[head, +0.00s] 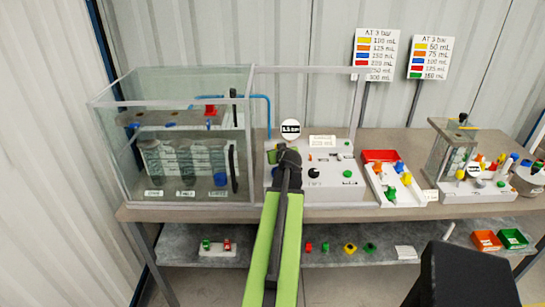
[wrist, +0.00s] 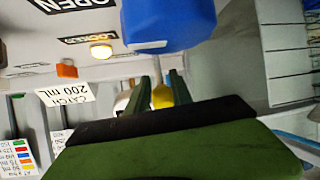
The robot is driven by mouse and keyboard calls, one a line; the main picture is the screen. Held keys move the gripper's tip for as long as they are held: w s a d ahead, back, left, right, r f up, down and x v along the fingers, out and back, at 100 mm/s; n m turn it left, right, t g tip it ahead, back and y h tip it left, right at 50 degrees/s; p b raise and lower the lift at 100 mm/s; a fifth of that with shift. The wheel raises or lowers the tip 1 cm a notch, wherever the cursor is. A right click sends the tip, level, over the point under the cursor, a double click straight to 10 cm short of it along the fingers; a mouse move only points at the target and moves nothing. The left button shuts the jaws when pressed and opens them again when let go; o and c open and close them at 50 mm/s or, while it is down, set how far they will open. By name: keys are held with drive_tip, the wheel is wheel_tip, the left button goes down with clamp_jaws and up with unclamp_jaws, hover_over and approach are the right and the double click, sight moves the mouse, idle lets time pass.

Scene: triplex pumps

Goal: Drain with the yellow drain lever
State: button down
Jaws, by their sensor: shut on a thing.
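In the head view my gripper (head: 288,155) is at the upper left of the white control panel (head: 328,182), below the round gauge (head: 290,128). My arm and gripper hide the yellow drain lever there. In the wrist view, a yellow part (wrist: 162,96), which looks like the drain lever, shows between the two dark green fingers of my gripper (wrist: 158,88). The fingers are shut on it. Most of it is hidden behind the wrist's green body, so its angle cannot be told. A "CATCH 200 mL" label (wrist: 66,93) shows beside it.
A large blue part (wrist: 168,20) is close to the fingers in the wrist view. A clear tank (head: 185,150) stands left of the panel. A tray of coloured parts (head: 393,182) and another pump unit (head: 460,165) stand to the right. A lower shelf (head: 335,252) holds small parts.

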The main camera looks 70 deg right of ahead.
drive_tip(key=shift+w+a, duration=0.1)
drive_tip(key=c, duration=1.2)
unclamp_jaws()
drive_tip(key=shift+o, duration=0.4)
drive_tip(key=shift+s, duration=0.2)
